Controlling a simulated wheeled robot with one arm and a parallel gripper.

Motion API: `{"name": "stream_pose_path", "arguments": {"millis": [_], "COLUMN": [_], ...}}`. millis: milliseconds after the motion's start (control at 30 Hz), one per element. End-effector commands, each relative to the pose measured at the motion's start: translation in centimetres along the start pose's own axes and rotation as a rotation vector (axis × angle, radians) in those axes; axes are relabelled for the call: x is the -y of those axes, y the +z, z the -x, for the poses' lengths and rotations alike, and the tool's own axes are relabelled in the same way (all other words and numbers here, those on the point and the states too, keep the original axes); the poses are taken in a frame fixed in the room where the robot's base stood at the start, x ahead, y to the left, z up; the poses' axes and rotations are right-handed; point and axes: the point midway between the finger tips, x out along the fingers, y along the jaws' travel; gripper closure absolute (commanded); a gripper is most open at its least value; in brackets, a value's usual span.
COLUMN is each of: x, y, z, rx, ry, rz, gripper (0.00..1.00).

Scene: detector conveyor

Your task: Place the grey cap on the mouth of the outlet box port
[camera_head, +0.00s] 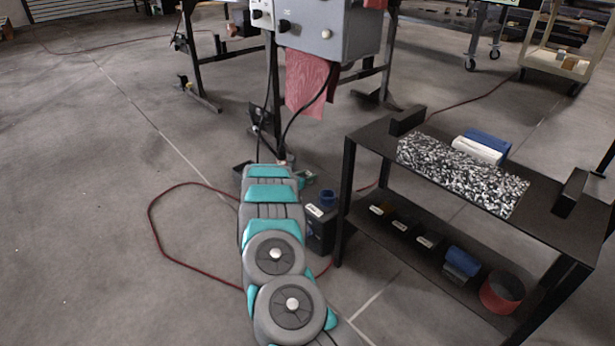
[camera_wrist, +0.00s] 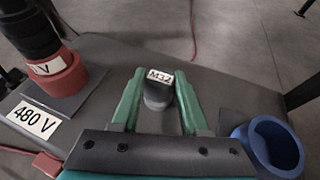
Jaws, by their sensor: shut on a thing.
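My gripper (camera_wrist: 159,76) has its green fingers closed on the grey cap (camera_wrist: 158,100), a small dark grey cylinder labelled M32, in the wrist view. The cap is over or near the dark grey top of the outlet box (camera_wrist: 105,68); whether it touches cannot be told. A blue ring-shaped port (camera_wrist: 292,150) with an open mouth is at the right, apart from the cap. A red port (camera_wrist: 62,78) at the left has a black cable in it. In the head view the dark box (camera_head: 318,233) and blue port (camera_head: 327,197) stand beside my arm, which hides the cap.
A black two-level bench (camera_head: 372,135) stands close on the right, with a speckled slab (camera_head: 460,172) on top and bins and a red cylinder (camera_head: 502,292) below. A grey cabinet (camera_head: 330,35) with a red cloth (camera_head: 307,85) stands behind. A red hose (camera_head: 152,215) lies on otherwise open floor at left.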

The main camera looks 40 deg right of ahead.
Motion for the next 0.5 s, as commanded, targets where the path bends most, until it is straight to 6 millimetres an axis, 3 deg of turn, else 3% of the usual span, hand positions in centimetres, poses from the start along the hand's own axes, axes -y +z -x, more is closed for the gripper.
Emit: {"name": "stream_pose_path", "arguments": {"millis": [100,133,400,500], "x": [-0.01,0.0,0.0,0.0], "y": [-0.34,-0.28,-0.19,-0.19], "z": [-0.13,-0.12,-0.08,-0.07], "rx": [0.0,0.0,0.0,0.0], "ry": [0.0,0.0,0.0,0.0], "rz": [0.0,0.0,0.0,0.0], "gripper": [1.0,0.55,0.26,0.26]}}
